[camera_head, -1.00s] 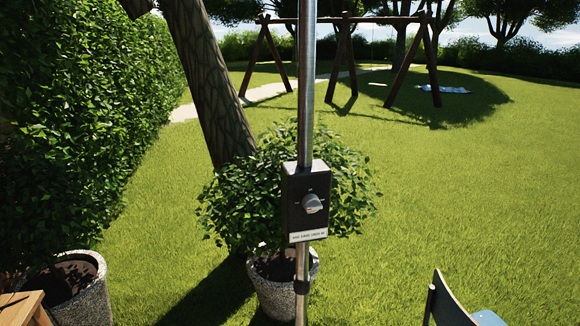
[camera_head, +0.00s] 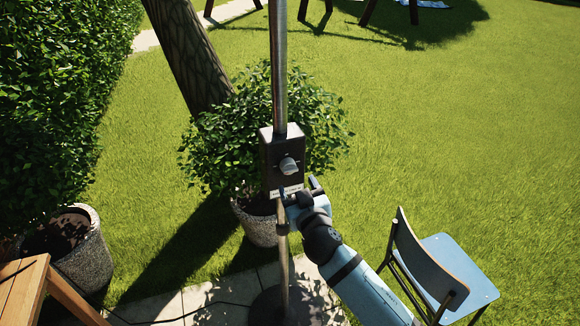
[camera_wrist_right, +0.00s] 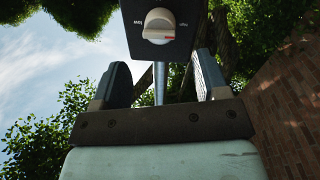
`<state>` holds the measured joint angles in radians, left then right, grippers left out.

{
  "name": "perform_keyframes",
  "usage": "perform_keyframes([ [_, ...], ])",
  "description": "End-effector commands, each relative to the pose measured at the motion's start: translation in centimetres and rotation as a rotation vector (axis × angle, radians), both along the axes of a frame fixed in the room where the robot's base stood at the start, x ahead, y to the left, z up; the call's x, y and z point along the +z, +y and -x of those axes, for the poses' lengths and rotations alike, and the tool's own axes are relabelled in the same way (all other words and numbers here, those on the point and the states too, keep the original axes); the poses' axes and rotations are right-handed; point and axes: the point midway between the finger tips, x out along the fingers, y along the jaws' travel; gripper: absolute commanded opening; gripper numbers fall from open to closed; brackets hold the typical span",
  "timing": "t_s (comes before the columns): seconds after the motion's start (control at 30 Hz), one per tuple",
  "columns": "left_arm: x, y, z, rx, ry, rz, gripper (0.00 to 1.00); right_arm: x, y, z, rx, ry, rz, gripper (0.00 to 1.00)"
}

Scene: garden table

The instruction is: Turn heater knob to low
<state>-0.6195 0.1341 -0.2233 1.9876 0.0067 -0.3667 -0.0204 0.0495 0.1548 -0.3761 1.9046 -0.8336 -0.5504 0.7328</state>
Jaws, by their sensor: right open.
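The heater's black control box (camera_head: 270,152) is mounted on a metal pole, with a pale label at its bottom edge. Its round silver-grey knob (camera_head: 288,166) faces me in the head view. In the right wrist view the knob (camera_wrist_right: 158,25) shows a red mark at its right side, with small lettering on either side of it. My right gripper (camera_head: 299,190) is just below and to the right of the box, apart from the knob. In the right wrist view its two fingers (camera_wrist_right: 160,82) are spread and empty, with the knob above the gap. My left gripper is out of view.
The pole (camera_head: 279,70) rises from a dark round base (camera_head: 265,308) on paving. A potted bush (camera_head: 225,140) stands behind the box. A blue chair (camera_head: 455,270) is at the right, a wooden table (camera_head: 25,280) at the lower left. Lawn lies open to the right.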

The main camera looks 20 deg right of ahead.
Motion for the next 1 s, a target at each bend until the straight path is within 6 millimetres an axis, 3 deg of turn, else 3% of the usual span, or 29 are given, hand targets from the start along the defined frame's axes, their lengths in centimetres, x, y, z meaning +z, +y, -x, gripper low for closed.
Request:
perform_keyframes([
  [0.1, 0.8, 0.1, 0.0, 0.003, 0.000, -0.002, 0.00, 0.3, -0.1, -2.6, -0.001, -0.001, 0.003, 0.68],
  [0.3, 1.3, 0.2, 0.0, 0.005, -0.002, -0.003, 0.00, 0.2, -0.1, -5.5, 0.001, 0.000, 0.001, 0.68],
  [0.5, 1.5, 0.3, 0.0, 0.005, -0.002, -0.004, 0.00, 0.0, -0.2, -6.7, 0.001, 0.001, 0.001, 0.68],
  [0.77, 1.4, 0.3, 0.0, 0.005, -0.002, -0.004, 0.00, 0.0, -0.2, -6.7, 0.001, 0.001, 0.001, 0.68],
  [0.97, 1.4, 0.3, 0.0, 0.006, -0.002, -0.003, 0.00, 0.0, -0.2, -6.7, 0.001, 0.001, 0.000, 0.22],
  [1.0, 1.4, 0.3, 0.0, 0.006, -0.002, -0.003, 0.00, 0.0, -0.2, -6.7, 0.001, 0.001, 0.000, 0.21],
])
